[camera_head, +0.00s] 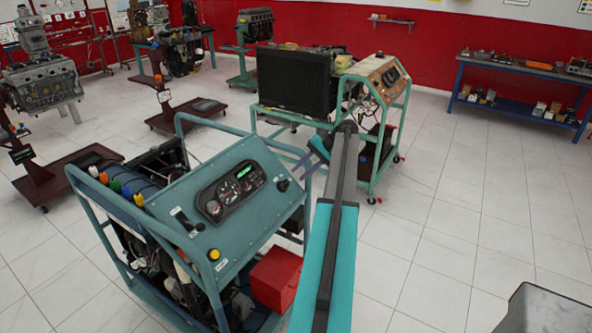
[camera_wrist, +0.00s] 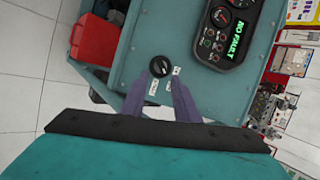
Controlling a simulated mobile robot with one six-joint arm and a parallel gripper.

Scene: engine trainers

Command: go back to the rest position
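My gripper (camera_head: 304,171) is at the right of a teal engine trainer's control panel (camera_head: 222,215), at the end of my outstretched arm. Its two purple fingers are apart with nothing between them in the wrist view (camera_wrist: 162,81). A black rotary knob (camera_wrist: 159,66) on the panel appears just beyond the fingertips; in the head view the knob (camera_head: 283,186) stands clear of the fingers. The panel's gauge cluster (camera_wrist: 232,27) has a lit green display reading "NO FAULT".
A red box (camera_head: 275,279) sits low on the trainer's right side. Another trainer with a black radiator (camera_head: 294,80) stands behind my arm. A blue workbench (camera_head: 520,88) is along the back wall. Tiled floor (camera_head: 450,215) is open to the right.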

